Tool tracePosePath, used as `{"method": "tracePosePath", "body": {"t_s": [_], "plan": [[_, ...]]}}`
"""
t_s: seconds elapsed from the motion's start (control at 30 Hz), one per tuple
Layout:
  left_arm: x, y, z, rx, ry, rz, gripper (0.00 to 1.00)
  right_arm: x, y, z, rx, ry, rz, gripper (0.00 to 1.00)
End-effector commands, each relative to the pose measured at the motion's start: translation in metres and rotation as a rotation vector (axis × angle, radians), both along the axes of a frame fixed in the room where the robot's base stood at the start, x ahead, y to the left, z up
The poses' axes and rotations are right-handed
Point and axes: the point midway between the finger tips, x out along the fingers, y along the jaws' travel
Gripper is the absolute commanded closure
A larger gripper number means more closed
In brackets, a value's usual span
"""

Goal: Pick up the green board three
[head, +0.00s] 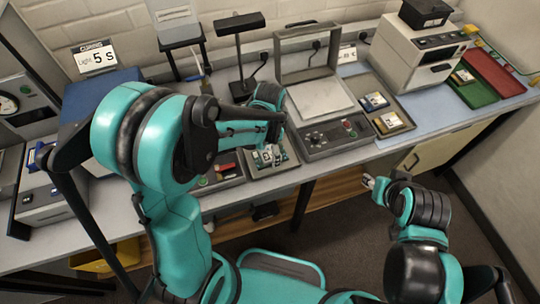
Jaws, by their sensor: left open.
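A small board with a green and white face (266,157) lies in a dark shallow tray (289,160) at the front middle of the bench. It is partly hidden, and I cannot read a number on it. My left gripper (272,151) is open, pointing down right over this board; I cannot tell whether its fingers touch it. My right gripper (370,182) is off the bench's front edge at the right, low and away from the boards. It is too small to tell open from shut.
A grey machine with a raised frame (322,103) stands right of the tray. A tray of blue (375,101) and yellow (391,121) boards lies beyond it. Green (472,93) and red (497,73) bins are at far right. A black lamp stand (240,55) rises behind my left arm.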

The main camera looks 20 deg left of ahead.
Motion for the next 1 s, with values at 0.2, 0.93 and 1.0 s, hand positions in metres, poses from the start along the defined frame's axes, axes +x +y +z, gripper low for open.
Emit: {"method": "tracePosePath", "body": {"t_s": [0.2, 0.93, 1.0], "plan": [[0.000, 0.000, 0.001, 0.000, 0.000, 0.000, 0.41, 0.000, 0.000, 0.001, 0.000, 0.000, 0.000, 0.60], [0.000, 0.000, 0.027, 0.000, 0.000, 0.001, 0.78, 0.000, 0.000, 0.011, 0.000, 0.000, 0.000, 0.60], [0.000, 0.000, 0.041, 0.000, 0.000, 0.001, 0.78, 0.000, 0.000, 0.016, 0.000, 0.000, 0.000, 0.60]]}}
